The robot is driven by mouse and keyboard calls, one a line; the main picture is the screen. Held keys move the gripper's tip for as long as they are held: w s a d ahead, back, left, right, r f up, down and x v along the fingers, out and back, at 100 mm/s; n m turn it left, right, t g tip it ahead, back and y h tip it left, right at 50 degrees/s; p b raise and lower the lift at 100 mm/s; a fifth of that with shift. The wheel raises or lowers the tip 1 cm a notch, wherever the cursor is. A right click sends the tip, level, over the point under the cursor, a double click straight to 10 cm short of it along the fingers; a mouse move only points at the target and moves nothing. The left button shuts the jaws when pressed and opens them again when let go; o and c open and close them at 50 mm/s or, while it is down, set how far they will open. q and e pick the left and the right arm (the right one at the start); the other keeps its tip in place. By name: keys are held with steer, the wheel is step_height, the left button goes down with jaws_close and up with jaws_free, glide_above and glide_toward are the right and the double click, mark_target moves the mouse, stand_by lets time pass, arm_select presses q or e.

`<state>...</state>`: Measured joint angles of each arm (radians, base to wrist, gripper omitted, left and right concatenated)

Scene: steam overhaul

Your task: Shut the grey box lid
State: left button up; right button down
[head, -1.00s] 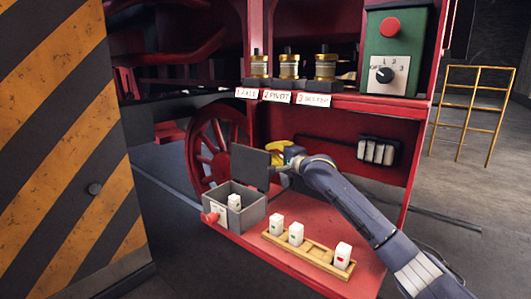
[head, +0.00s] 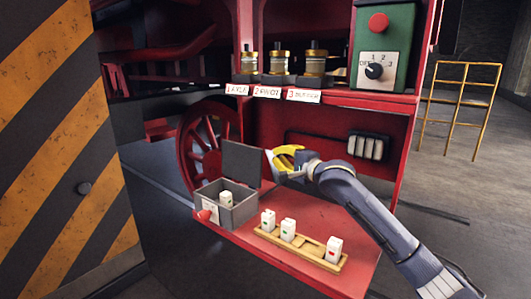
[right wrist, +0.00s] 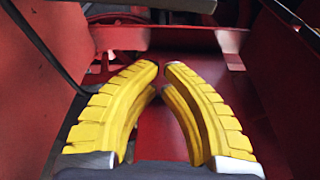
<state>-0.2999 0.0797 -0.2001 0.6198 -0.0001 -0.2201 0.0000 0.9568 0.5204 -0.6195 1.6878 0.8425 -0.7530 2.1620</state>
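The grey box (head: 240,214) stands at the left end of the red shelf in the head view. Its grey lid (head: 241,164) is open and stands roughly upright at the back of the box. A white block (head: 226,198) sits inside the box. My right gripper (head: 284,160) is just right of the lid, apparently apart from it. The right wrist view shows its yellow fingers (right wrist: 161,70) curved together, tips nearly meeting, with nothing between them. My left gripper is not in view.
A wooden rack (head: 300,250) with several white blocks lies right of the box on the red shelf (head: 345,275). A red knob (head: 203,215) is on the box front. A red wheel (head: 202,145) stands behind. Brass fittings and a green switch box (head: 381,50) are above.

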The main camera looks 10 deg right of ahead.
mark_target(253, 149)
steer(key=w+a, duration=0.6)
steer(key=a, duration=0.1)
steer(key=shift+a, duration=0.3)
stand_by(0.6)
steer(key=shift+s, duration=0.1)
steer(key=shift+s+a+r+n, duration=0.45)
steer(key=shift+n, duration=0.25)
steer(key=shift+w+d+t, duration=0.1)
steer(key=shift+d+t, duration=0.05)
steer(key=shift+t, duration=0.15)
